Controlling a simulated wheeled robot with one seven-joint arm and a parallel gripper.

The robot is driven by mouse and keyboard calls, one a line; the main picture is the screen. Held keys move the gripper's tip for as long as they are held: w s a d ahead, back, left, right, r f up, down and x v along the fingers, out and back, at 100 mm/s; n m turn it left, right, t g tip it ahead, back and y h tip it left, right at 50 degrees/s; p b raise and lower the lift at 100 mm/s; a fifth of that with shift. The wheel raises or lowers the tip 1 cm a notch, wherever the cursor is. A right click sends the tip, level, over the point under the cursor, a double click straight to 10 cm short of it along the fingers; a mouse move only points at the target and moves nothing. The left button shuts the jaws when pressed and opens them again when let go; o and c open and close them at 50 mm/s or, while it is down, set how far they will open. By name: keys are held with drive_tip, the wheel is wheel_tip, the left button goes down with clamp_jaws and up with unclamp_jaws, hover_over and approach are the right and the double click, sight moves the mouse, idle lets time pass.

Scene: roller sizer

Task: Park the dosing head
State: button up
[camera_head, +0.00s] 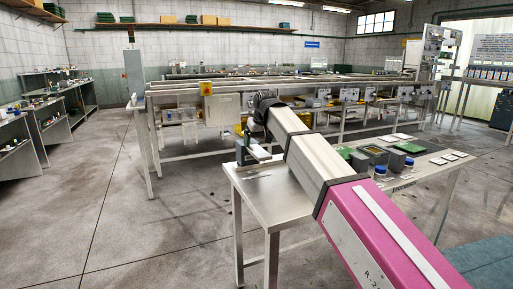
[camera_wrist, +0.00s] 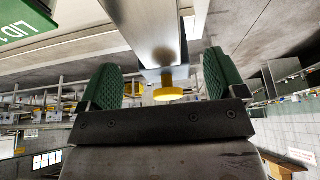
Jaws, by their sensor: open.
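My gripper (camera_wrist: 160,82) is open, with its green ribbed fingers apart in the wrist view. My wrist hides much of that spot.
On the near table behind my arm stand dark and green boxes (camera_head: 358,160), blue-lidded jars (camera_head: 380,172) and white cards (camera_head: 438,161). A long metal frame line (camera_head: 240,88) runs behind. The floor at left is clear.

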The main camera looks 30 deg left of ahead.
drive_tip(key=v, duration=0.6)
drive_tip(key=shift+r, duration=0.2)
drive_tip(key=shift+s+d, duration=0.1)
drive_tip(key=shift+s, duration=0.05)
